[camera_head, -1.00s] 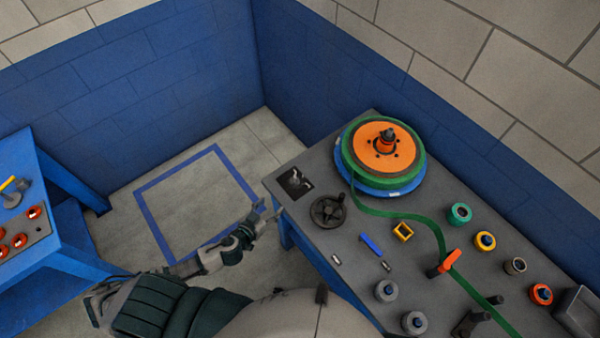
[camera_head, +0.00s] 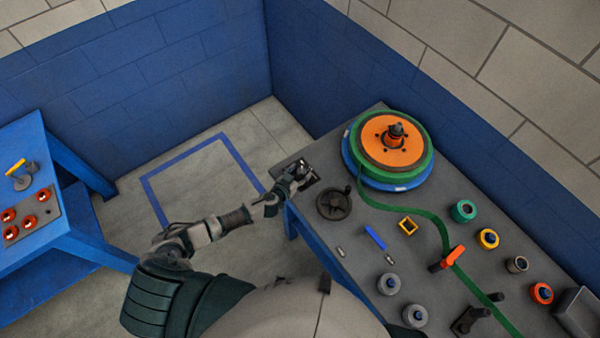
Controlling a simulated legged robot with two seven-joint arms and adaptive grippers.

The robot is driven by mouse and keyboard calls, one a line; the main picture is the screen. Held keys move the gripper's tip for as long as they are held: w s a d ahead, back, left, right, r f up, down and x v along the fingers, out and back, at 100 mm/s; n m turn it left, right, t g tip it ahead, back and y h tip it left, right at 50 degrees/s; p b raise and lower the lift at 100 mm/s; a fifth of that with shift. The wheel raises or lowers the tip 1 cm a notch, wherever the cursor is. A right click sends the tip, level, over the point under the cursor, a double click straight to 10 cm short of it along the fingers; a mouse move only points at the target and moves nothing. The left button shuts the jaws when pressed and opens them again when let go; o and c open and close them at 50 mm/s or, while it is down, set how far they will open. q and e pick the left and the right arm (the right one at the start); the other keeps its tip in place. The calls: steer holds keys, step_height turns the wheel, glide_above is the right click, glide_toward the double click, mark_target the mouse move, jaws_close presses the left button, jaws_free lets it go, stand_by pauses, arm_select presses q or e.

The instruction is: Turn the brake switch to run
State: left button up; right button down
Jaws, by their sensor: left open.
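The brake switch seems to be the small silver switch on a dark square plate (camera_head: 312,180) at the far left corner of the grey-topped bench. My left gripper (camera_head: 294,178) is open and right at this plate, over its left side. It hides most of the switch, so I cannot tell its setting or whether the fingers touch it. My right gripper is not in view.
A black handwheel (camera_head: 334,203) sits close to the right of the plate. Behind it is an orange and green reel (camera_head: 392,142) with a green strap (camera_head: 420,213). An orange clip (camera_head: 452,257) stands farther right. A blue table (camera_head: 45,240) is at left.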

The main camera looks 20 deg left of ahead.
arm_select(q)
steer(key=shift+a, duration=0.2)
steer(key=shift+d, duration=0.2)
steer(key=c, duration=0.6)
steer(key=shift+d, duration=0.15)
steer(key=c, duration=0.4)
steer(key=shift+d+r, duration=0.1)
steer(key=shift+d, duration=0.05)
steer(key=shift+c, duration=0.6)
steer(key=shift+a+m+g+h, duration=0.3)
steer(key=shift+a+m+h, duration=0.1)
steer(key=shift+m+h, duration=0.6)
steer(key=m+h, duration=0.1)
steer(key=m+g+h, duration=0.1)
steer(key=shift+w+r+h+p, duration=0.15)
steer(key=shift+w+h+p, duration=0.05)
steer(key=shift+h+p, duration=0.1)
steer(key=shift+w+a+m+g+h, duration=0.1)
steer(key=shift+m+g+h, duration=0.65)
steer(key=shift+m, duration=0.25)
steer(key=shift+m+g+h+b, duration=0.5)
steer(key=shift+m+g+h, duration=0.35)
steer(key=shift+m+g, duration=0.25)
steer(key=shift+w+a+m+g+h+b, duration=0.1)
steer(key=shift+m+g+h+b, duration=0.5)
steer(key=shift+m+g+b, duration=0.3)
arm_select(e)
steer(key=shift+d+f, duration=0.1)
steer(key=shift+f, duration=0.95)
